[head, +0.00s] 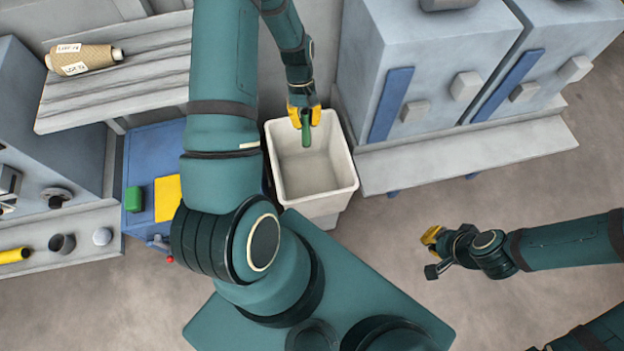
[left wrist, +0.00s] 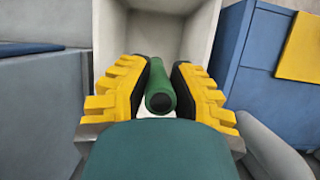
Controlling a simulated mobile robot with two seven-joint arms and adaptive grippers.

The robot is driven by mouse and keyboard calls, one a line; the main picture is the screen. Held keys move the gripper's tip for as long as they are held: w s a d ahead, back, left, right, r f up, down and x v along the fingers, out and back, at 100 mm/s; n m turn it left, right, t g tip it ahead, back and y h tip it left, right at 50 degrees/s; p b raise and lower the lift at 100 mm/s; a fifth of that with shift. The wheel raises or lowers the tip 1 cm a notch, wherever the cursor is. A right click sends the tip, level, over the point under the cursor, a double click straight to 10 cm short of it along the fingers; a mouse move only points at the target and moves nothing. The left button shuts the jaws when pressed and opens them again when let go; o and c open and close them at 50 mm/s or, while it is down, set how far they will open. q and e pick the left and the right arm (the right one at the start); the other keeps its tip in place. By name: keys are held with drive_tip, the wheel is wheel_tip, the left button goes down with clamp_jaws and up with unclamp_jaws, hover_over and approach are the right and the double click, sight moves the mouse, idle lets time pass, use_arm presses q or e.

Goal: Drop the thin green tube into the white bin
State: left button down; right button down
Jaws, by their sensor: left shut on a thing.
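The thin green tube (head: 306,128) is held between the yellow fingers of my left gripper (head: 304,112). It hangs over the back part of the white bin (head: 343,190), which looks empty. In the left wrist view the tube (left wrist: 160,90) lies between the two fingers of the gripper (left wrist: 160,85), with its hollow end toward the camera. The bin's inside (left wrist: 150,38) shows beyond it. My right gripper (head: 432,238) is at the right, over bare floor, away from the bin; its finger gap is too small to judge.
A blue cabinet (head: 150,150) with a green block (head: 134,199) and a yellow sheet (head: 168,198) stands left of the bin. Grey cabinets (head: 430,70) on a ledge stand right. A yarn cone (head: 85,60) lies on the left shelf. Floor at the right is clear.

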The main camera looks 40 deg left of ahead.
sight(305, 138)
use_arm(q)
drive_tip(key=f+b, duration=0.1)
drive_tip(key=f, duration=0.1)
drive_tip(key=f+b, duration=0.3)
drive_tip(key=f, duration=0.1)
drive_tip(key=shift+a, duration=0.3)
drive_tip(key=c, duration=0.9)
unclamp_jaws()
drive_tip(key=shift+o, duration=0.2)
drive_tip(key=v, duration=1.2)
